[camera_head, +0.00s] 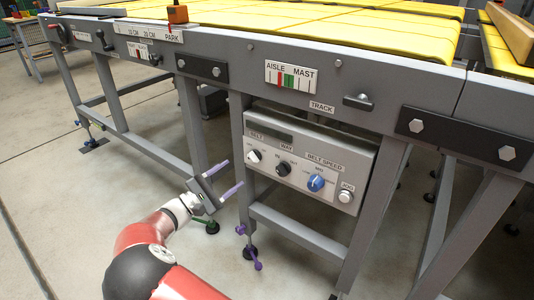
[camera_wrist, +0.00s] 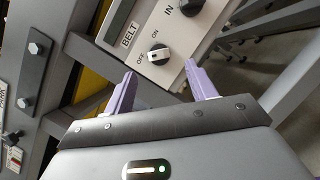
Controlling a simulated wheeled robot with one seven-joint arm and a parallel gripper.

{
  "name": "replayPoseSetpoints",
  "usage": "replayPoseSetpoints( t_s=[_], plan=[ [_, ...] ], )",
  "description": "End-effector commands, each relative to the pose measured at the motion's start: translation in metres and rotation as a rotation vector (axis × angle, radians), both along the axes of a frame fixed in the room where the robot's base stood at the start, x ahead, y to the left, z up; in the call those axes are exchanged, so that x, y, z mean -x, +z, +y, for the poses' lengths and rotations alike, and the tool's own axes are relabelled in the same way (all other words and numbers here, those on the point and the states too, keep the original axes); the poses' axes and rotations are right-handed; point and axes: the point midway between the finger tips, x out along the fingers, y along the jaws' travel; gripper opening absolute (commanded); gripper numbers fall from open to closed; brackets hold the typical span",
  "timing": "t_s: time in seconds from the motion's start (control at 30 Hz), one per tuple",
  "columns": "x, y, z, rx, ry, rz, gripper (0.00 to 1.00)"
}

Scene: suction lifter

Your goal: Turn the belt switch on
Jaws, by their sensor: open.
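The grey control box (camera_head: 305,165) hangs under the conveyor frame. Its belt switch (camera_head: 254,156) is a white knob at the left end of the panel, under the BELT label. In the wrist view the belt switch (camera_wrist: 159,54) sits ahead of and between my fingers, with OFF and ON printed beside it. Its exact setting is hard to tell. My gripper (camera_head: 231,179) is open and empty, with purple fingers, left of and below the box. It also shows in the wrist view (camera_wrist: 158,78), with its fingers apart and not visibly touching the knob.
To the right on the panel are a black WAY knob (camera_head: 283,168), a blue BELT SPEED knob (camera_head: 316,183) and a JOG button (camera_head: 345,196). A grey frame leg (camera_head: 240,130) stands beside the box's left edge. The yellow belt (camera_head: 350,32) lies above.

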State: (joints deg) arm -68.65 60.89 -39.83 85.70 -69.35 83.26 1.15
Motion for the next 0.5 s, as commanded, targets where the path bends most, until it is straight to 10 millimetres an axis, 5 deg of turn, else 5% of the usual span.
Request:
replayPoseSetpoints(
  t_s=[0.17, 0.5],
  plan=[
    [-0.006, 0.003, -0.002, 0.015, 0.011, -0.007, 0.56],
    [-0.035, 0.017, -0.045, 0.013, 0.008, -0.007, 0.56]
  ],
)
